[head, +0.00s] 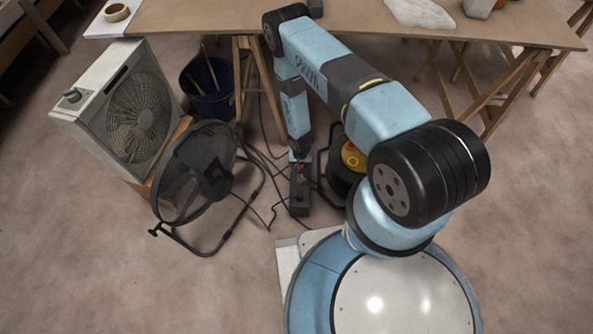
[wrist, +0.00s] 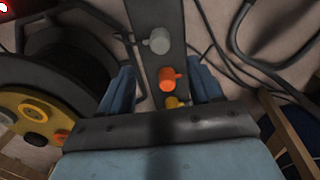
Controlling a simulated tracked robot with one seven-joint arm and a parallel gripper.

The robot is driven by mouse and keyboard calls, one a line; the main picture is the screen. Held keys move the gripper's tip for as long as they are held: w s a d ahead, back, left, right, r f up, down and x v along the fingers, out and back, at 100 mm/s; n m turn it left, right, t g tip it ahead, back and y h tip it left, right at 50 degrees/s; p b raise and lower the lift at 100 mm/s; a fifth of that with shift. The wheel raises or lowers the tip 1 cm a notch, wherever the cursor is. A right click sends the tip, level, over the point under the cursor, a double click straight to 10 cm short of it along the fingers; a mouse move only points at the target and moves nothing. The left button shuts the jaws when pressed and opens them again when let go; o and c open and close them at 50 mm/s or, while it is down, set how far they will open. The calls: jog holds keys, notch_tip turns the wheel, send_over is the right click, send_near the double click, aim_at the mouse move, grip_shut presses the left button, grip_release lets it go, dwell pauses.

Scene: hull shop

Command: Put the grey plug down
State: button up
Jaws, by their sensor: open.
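A grey plug (wrist: 158,40) is on the dark power strip (wrist: 147,14) in the wrist view; I cannot tell whether it is pushed fully into a socket. An orange plug (wrist: 168,77) and a yellow plug (wrist: 174,102) are on the same strip, nearer my wrist. My gripper (wrist: 160,74) is open, with its blue fingers apart on either side of the strip. The grey plug lies beyond the fingertips in the picture and is not clasped. In the head view the power strip (head: 299,197) lies on the floor below my gripper (head: 300,156).
A cable reel (head: 350,158) stands just right of the strip; the wrist view shows it at left (wrist: 36,112). Black cables (head: 262,165) run left of the strip. A round fan (head: 194,172), a box fan (head: 130,112) and a bucket (head: 208,90) stand left. A trestle table (head: 350,22) stands behind.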

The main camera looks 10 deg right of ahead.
jog(key=shift+r, duration=0.6)
